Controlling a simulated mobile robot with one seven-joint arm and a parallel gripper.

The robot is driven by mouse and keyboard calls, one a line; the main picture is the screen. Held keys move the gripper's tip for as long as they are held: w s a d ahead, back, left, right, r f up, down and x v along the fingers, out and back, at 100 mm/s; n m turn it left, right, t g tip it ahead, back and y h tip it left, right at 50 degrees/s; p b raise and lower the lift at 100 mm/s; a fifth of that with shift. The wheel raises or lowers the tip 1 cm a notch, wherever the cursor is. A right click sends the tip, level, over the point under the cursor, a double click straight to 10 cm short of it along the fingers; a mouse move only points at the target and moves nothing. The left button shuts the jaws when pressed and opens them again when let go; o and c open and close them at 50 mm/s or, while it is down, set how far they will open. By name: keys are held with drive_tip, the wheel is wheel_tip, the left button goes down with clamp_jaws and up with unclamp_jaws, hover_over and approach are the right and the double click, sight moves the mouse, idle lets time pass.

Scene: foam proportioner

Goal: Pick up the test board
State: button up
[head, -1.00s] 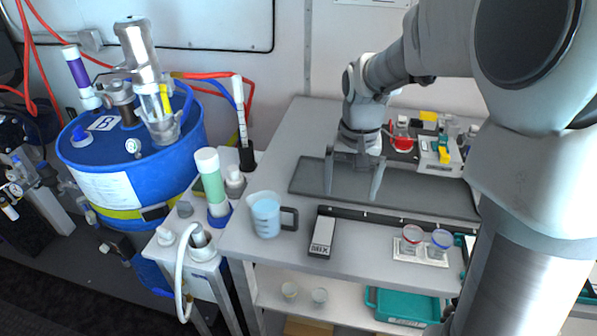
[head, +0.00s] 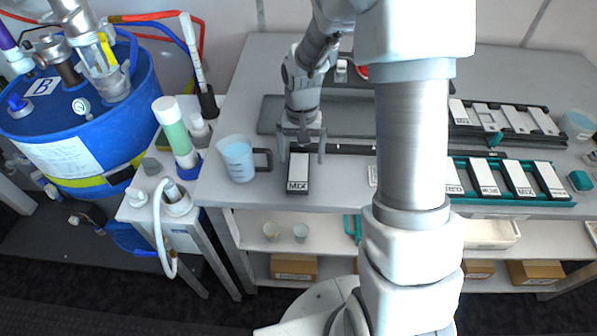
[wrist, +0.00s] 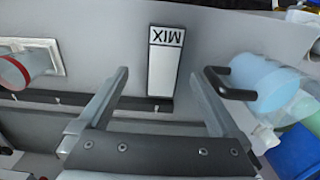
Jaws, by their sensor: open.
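A narrow board marked MIX (head: 298,174), white-faced with black edges, lies on the grey bench near its front edge. It also shows upside down in the wrist view (wrist: 163,68). I take it to be the test board. My gripper (head: 302,158) is open and empty, fingers pointing down, over the far end of the board. In the wrist view, the board appears between the two spread fingers (wrist: 167,76), with a gap on each side. How high the fingertips are above the bench is hard to tell.
A jug of blue liquid (head: 238,160) stands left of the board; its dark handle (wrist: 229,84) is close to one finger. A dark tray (head: 270,115) lies behind. Racks of similar labelled boards (head: 505,178) are at right. My arm hides the bench's middle.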

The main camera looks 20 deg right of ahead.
sight(299, 171)
drive_tip(key=shift+w+a+f, duration=0.1)
drive_tip(key=shift+w+f, duration=0.1)
drive_tip(key=shift+f, duration=0.85)
drive_tip(key=shift+w+f, duration=0.2)
drive_tip(key=shift+f, duration=0.85)
drive_tip(key=shift+w+a+f, duration=0.1)
drive_tip(key=shift+w+f, duration=0.1)
drive_tip(key=shift+f, duration=0.85)
drive_tip(key=c, duration=1.4)
